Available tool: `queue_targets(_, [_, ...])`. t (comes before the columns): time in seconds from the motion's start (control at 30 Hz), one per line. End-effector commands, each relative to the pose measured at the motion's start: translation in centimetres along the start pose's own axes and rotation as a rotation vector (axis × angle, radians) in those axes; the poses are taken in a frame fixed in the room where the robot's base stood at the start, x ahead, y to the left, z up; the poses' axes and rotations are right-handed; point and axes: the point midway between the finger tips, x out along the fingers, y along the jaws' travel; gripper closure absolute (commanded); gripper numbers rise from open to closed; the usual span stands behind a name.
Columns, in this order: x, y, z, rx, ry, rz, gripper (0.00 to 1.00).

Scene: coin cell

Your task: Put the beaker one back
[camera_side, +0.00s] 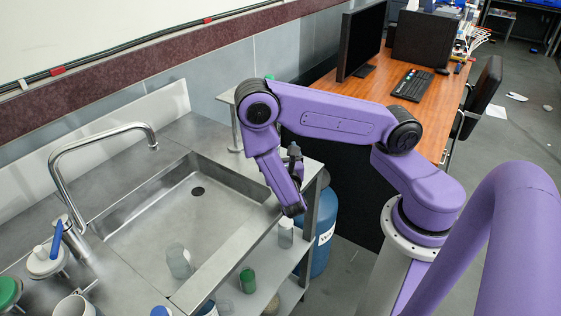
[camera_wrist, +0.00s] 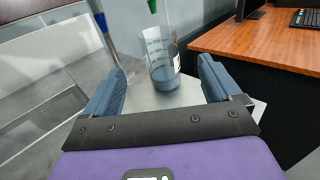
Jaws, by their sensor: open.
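A clear beaker (camera_wrist: 162,62) with white graduation marks stands upright on a small pale raised shelf (camera_wrist: 180,97) in the wrist view. My gripper (camera_wrist: 161,88) is open, with one blue-grey finger on each side of the picture and the beaker standing ahead between them. I see no finger touching it. In the side view, my arm hides this beaker, and my fingers are hard to make out. Another clear beaker (camera_side: 178,262) sits in the sink (camera_side: 150,215). I cannot tell which beaker the task names.
A steel faucet (camera_side: 72,178) arches over the sink's left side. The wooden desk (camera_side: 437,110) with a monitor (camera_side: 361,40) is at the right. A green cup (camera_side: 248,281) and a blue drum (camera_side: 325,232) are low by the counter. A green-tipped thing (camera_wrist: 152,6) shows above the beaker.

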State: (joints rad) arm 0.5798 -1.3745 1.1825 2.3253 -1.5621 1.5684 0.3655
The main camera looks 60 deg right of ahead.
Motion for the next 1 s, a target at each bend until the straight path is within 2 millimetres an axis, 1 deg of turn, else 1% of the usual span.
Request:
queue_targets(0.03, [-1.0, 0.2, 0.0, -0.002, 0.001, 0.007, 0.09])
queue_targets(0.2, [-3.1, 0.1, 0.0, -0.001, 0.000, 0.004, 0.09])
queue_targets(0.37, [-4.0, 0.0, 0.1, 0.005, 0.001, -0.003, 0.09])
queue_targets(0.47, [-4.3, -0.2, 0.7, 0.032, 0.008, -0.035, 0.09])
queue_targets(0.63, [-5.1, -1.7, 3.1, 0.152, 0.059, -0.181, 0.09])
queue_targets(0.77, [-6.4, -3.4, 4.8, 0.274, 0.143, -0.326, 0.09])
queue_targets(0.87, [-7.7, -4.7, 5.7, 0.364, 0.228, -0.432, 0.09])
queue_targets(1.0, [-10.0, -6.2, 6.6, 0.489, 0.373, -0.566, 0.09])
